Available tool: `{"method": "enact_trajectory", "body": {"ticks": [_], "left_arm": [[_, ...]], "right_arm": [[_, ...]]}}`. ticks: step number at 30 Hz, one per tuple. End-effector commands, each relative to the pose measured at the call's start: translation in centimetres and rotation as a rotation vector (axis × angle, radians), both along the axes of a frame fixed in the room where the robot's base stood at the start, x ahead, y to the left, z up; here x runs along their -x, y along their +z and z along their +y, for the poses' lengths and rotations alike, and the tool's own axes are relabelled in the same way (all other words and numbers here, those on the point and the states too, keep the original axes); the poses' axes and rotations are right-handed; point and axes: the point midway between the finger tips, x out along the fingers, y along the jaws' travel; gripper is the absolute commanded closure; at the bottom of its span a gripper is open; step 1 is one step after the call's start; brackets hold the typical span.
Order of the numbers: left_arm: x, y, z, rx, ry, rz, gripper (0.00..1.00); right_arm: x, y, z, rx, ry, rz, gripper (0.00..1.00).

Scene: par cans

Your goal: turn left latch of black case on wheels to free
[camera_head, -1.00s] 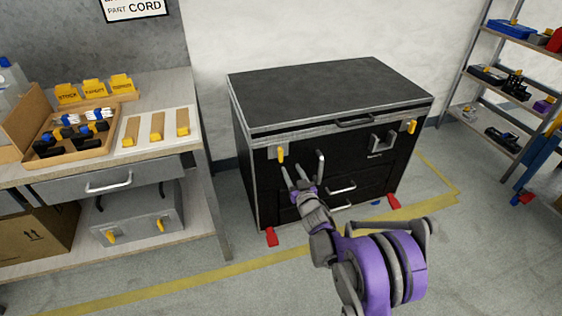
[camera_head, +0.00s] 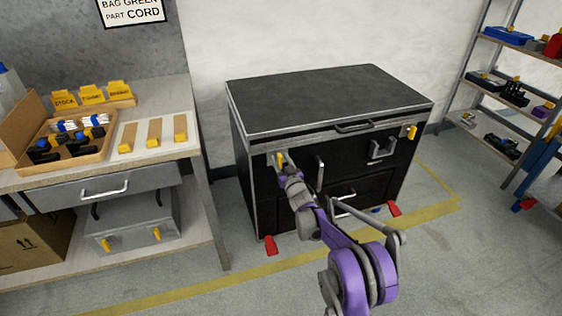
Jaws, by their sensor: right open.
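The black case on wheels (camera_head: 320,105) stands against the white wall, with metal edges and a closed lid. Its left latch (camera_head: 280,159) has a yellow handle that points roughly up and down on a metal plate. The right latch (camera_head: 411,132) is also yellow and stands at the upper right of the front. My right gripper (camera_head: 282,163) is open at the left latch, its fingers around or just in front of the yellow handle. I cannot tell whether they touch it. My left gripper is not in view.
A workbench (camera_head: 190,95) with a drawer, a wooden tray (camera_head: 104,150) and yellow-tabbed cards stands on the left. A grey case (camera_head: 135,222) with yellow latches lies on its lower shelf. A metal shelf rack (camera_head: 478,57) stands at right. Floor in front is clear.

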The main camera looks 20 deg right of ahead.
Motion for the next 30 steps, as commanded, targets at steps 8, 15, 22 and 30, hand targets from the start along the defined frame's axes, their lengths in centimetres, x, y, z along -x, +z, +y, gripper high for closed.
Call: {"method": "enact_trajectory", "body": {"ticks": [8,15,22,30], "left_arm": [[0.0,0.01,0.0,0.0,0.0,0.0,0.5],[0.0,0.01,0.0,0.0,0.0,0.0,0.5],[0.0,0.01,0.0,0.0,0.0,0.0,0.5],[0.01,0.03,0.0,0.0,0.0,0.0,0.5]], "right_arm": [[0.03,0.02,0.02,0.0,0.0,0.0,0.72],[0.04,0.01,0.02,0.0,0.0,0.0,1.0],[0.05,0.01,0.03,0.002,0.0,0.0,1.0],[0.05,-0.02,0.18,0.072,0.0,-0.002,1.0]]}}
